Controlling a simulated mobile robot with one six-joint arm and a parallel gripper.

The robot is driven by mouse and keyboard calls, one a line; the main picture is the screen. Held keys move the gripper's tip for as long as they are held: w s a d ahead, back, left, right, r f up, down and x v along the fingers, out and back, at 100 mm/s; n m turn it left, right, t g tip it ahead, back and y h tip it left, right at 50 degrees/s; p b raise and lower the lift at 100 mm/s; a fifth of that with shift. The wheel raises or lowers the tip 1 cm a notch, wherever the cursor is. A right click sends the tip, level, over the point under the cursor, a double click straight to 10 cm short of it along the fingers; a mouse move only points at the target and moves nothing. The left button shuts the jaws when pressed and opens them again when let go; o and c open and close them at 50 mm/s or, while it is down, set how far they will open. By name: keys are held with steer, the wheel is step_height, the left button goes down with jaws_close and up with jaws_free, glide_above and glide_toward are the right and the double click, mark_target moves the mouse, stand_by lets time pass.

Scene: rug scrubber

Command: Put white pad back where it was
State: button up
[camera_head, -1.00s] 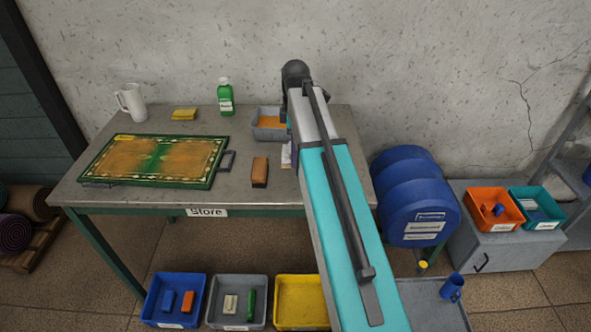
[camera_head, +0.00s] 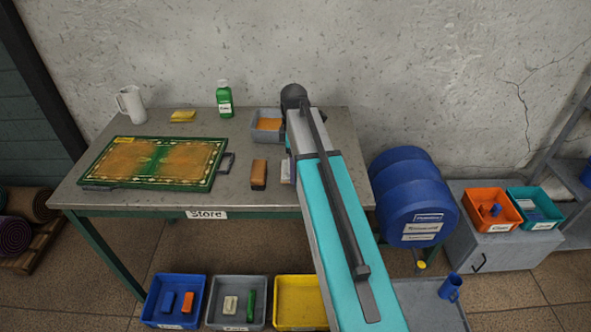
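A whitish block (camera_head: 286,172), which may be the white pad, shows at the left edge of my arm, over the right part of the table (camera_head: 225,195). My arm covers the rest of it, and I cannot tell whether it is held or rests on the table. My gripper is hidden behind my arm. A brown block (camera_head: 259,174) stands just left of the whitish block. A cream pad (camera_head: 230,304) lies in the grey bin (camera_head: 252,281) on the floor, beside a green piece (camera_head: 248,302).
A rug sample (camera_head: 155,163), white jug (camera_head: 130,104), green bottle (camera_head: 224,99), yellow sponge (camera_head: 183,116) and grey tub (camera_head: 266,139) are on the table. Blue (camera_head: 172,318) and yellow (camera_head: 300,300) bins flank the grey bin. A blue drum (camera_head: 412,195) stands right of my arm.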

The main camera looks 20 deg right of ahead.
steer(key=shift+f, duration=1.35)
steer(key=shift+f, duration=0.15)
steer(key=o, duration=1.2)
steer(key=shift+r, duration=0.2)
steer(key=shift+r+b, duration=0.75)
steer(key=shift+r, duration=5.2)
